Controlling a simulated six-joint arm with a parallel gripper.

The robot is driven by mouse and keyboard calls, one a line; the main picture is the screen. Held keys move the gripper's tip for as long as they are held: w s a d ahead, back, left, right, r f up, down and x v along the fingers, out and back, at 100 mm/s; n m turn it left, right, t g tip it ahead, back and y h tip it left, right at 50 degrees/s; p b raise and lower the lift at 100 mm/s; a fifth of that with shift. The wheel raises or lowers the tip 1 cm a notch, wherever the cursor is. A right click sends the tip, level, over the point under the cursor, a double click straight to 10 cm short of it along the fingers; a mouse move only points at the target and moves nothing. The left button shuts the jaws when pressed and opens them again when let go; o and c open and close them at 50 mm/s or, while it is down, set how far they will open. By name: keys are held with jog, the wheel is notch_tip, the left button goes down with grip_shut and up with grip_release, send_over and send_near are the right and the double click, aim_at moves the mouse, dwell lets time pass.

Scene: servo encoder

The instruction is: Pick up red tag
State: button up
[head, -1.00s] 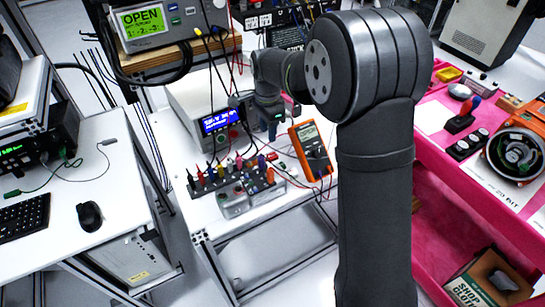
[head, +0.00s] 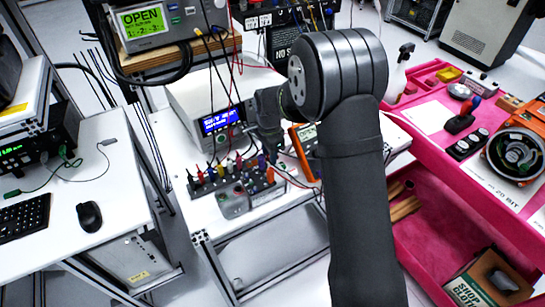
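I cannot single out the red tag with certainty. A dark rack (head: 232,188) on the white bench holds several small coloured upright pieces, among them a red-orange one (head: 270,175) at its right end. My gripper (head: 271,152) points down just behind and above the rack's right end. It is small and dark here, so its fingers and anything between them are unclear. My arm covers part of the bench to the right.
An orange multimeter (head: 304,150) lies right of my gripper, partly behind my arm. A blue-screened instrument (head: 205,112) stands behind the rack, with cables hanging nearby. A pink cart (head: 450,220) stands at the right. The bench's front edge is bare.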

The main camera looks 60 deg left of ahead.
jog(key=c, duration=0.7)
jog(key=shift+c, duration=0.2)
